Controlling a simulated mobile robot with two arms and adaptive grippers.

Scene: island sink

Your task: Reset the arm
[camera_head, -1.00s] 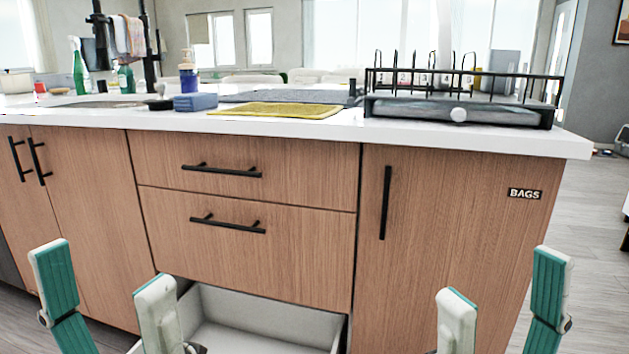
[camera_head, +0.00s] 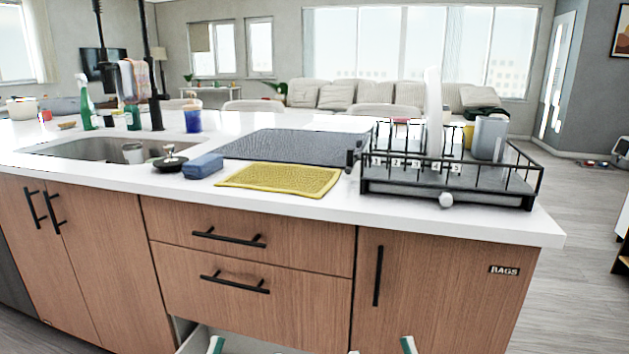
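Only a green and white fingertip of my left gripper (camera_head: 215,345) shows at the bottom edge, in front of the open bottom drawer (camera_head: 191,342). A similar fingertip of my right gripper (camera_head: 408,345) shows at the bottom edge, in front of the right cabinet door. The rest of both grippers and both arms is out of view, so I cannot tell how far apart their fingers are. No held object is visible.
The island's white countertop (camera_head: 120,172) holds a sink (camera_head: 75,150), a blue sponge (camera_head: 204,166), a yellow mat (camera_head: 280,179), a dark drying mat (camera_head: 290,145) and a black dish rack (camera_head: 450,183). Two closed drawers sit above the open one. Grey floor lies free at right.

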